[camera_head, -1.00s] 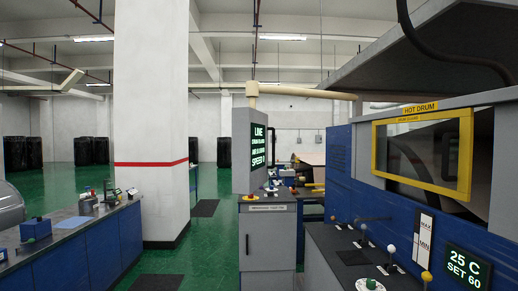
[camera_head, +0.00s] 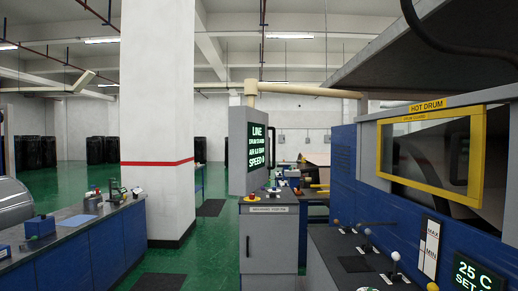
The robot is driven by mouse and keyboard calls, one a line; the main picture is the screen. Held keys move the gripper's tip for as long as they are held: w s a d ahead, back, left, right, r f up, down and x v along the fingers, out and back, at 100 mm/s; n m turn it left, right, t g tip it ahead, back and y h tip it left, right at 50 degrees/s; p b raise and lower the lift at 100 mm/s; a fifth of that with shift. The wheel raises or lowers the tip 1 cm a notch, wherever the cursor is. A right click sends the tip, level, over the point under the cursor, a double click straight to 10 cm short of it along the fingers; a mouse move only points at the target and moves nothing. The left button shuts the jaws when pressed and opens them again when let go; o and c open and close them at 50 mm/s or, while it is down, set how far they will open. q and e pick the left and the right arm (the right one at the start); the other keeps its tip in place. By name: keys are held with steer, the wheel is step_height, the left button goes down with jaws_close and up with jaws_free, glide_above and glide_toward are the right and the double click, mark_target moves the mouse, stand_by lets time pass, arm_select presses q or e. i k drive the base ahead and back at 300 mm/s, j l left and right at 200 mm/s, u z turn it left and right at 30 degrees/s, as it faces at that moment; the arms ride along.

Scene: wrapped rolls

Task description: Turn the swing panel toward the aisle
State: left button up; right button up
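The swing panel (camera_head: 238,152) is a grey box that hangs from a cream overhead arm (camera_head: 300,90) at the middle of the view. Its dark screen (camera_head: 261,147) with green text, including "LINE" and "SPEED", is seen at a steep slant and faces right, toward the blue machine. The panel hangs just above a grey cabinet (camera_head: 269,240). The green aisle floor (camera_head: 213,240) lies to its left. Neither of my grippers shows in the view.
A blue machine (camera_head: 345,170) with a yellow-framed drum guard (camera_head: 478,160) and a lever console (camera_head: 330,260) fills the right. A white pillar (camera_head: 158,100) and a blue bench (camera_head: 90,250) stand at left. Dark wrapped rolls (camera_head: 36,152) stand far back.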

mark_target(248, 128)
steer(key=i+j+u, duration=0.15)
steer(key=i, duration=0.45)
steer(key=i+j+u, duration=0.1)
steer(key=i, duration=0.45)
steer(key=j, duration=0.1)
